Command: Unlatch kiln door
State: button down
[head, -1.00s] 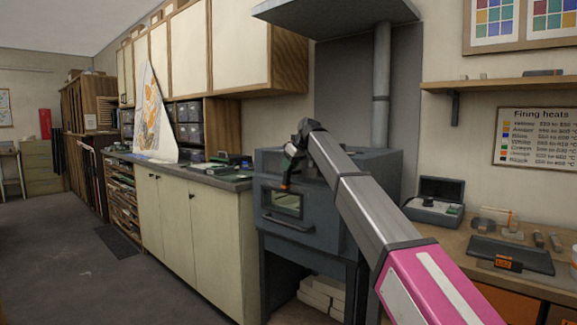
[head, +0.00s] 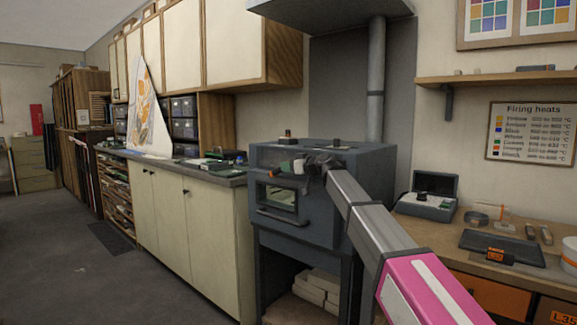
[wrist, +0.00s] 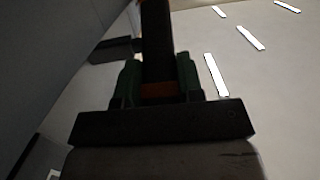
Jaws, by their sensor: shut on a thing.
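The grey kiln (head: 350,205) stands at the middle of the head view, with its front door (head: 272,184) showing a small window and a dark bar handle (head: 282,218). My gripper (head: 298,167) is at the upper right part of the door front, partly hidden by my own wrist. In the wrist view my gripper (wrist: 158,80) has its green fingers on either side of a dark bar with an orange band, which looks like the latch lever (wrist: 156,45). The fingers are shut on it. The door looks closed. The latch's pivot is hidden.
Left of the kiln is a cabinet with a grey worktop (head: 225,177). Right is a wooden bench (head: 462,248) with an open grey case (head: 430,195) and a dark tray (head: 500,247). Pale bricks (head: 320,287) lie under the kiln. Floor at left is clear.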

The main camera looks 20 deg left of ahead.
jog(key=shift+d+f+y, duration=0.1)
jog(key=shift+f+y, duration=0.15)
jog(key=shift+y, duration=0.35)
jog(key=shift+t, duration=0.3)
jog(key=c, duration=0.8)
grip_release()
jog(key=shift+o, duration=0.2)
jog(key=shift+d, duration=0.15)
jog(key=v, duration=1)
jog(key=shift+s+d+f, duration=0.15)
jog(key=shift+d, duration=0.1)
